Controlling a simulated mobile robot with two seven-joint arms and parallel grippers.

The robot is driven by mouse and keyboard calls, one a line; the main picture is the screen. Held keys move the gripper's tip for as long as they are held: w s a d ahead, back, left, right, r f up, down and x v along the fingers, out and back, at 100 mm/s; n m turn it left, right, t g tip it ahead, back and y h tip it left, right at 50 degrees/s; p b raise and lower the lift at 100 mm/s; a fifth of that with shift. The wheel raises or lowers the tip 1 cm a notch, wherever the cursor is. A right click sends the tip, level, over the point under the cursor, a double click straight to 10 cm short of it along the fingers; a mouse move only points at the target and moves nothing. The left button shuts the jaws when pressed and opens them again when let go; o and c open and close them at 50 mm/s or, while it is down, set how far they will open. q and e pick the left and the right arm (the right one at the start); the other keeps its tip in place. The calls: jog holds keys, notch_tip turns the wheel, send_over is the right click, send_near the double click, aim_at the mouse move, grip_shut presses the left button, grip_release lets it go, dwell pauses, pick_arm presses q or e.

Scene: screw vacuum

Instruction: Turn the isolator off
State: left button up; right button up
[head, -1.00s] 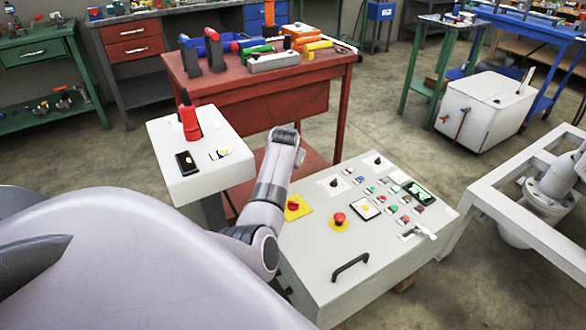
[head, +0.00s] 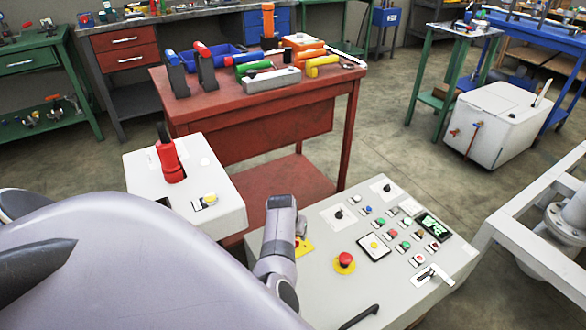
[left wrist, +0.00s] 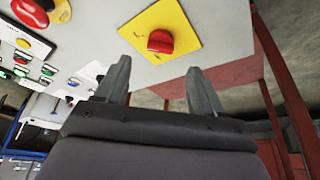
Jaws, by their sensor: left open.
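The red rotary knob (left wrist: 161,41) on a square yellow plate (left wrist: 180,20), which looks like the isolator, shows in the left wrist view just beyond my fingertips. In the head view the yellow plate (head: 305,248) is partly hidden behind my left arm. It sits on the sloping grey control panel (head: 320,275). My left gripper (left wrist: 158,68) is open, with nothing between its fingers. The knob appears between and ahead of the two fingertips; whether they touch it I cannot tell. My right gripper is not in view.
A red mushroom button (head: 344,259) on yellow, small buttons and a display (head: 433,226) share the panel. A black handle (head: 358,317) is at its front. A white pedestal (head: 215,205) with a red-and-black device (head: 168,160) stands left. A red workbench (head: 240,145) stands behind.

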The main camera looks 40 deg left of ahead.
pick_arm(q)
jog(key=b+x, duration=0.3)
jog(key=x, duration=0.2)
jog(key=shift+f, duration=0.2)
jog(key=shift+w+a+f+b, duration=0.15)
jog(key=shift+w+f+b, duration=0.25)
jog(key=shift+f, duration=0.2)
jog(key=shift+s, duration=0.1)
jog(key=shift+c, duration=1.2)
jog(key=c, duration=0.8)
